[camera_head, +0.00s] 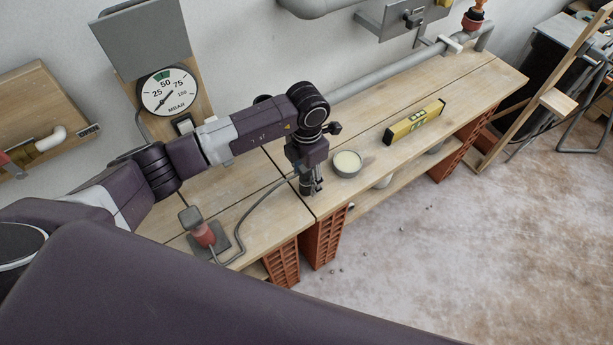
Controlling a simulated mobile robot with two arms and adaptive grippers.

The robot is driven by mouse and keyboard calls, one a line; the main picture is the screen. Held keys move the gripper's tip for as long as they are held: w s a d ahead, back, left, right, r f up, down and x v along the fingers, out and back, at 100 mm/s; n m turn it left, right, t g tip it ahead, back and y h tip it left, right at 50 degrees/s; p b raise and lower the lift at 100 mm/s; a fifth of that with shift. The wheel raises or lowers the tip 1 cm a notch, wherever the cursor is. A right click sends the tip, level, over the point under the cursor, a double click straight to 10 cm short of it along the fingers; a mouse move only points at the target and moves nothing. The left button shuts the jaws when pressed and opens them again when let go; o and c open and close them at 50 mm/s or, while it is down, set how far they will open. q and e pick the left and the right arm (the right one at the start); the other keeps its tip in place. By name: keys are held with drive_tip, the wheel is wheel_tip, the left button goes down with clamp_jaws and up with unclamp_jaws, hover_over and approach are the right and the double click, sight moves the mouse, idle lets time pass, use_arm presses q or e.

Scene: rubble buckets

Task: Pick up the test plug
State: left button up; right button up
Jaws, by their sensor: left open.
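My right gripper is not in view.
A round tin (347,163) with pale contents stands just right of my left gripper. A yellow level (413,122) lies further right on the bench (470,85). A pressure gauge (167,91) stands behind my arm. Red bricks (325,238) support the bench.

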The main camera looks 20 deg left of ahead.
use_arm(q)
drive_tip(key=shift+f, duration=1.4)
drive_tip(key=shift+c, duration=0.5)
drive_tip(key=c, duration=1.1)
drive_tip(key=shift+c, duration=0.2)
drive_tip(key=shift+r, duration=0.15)
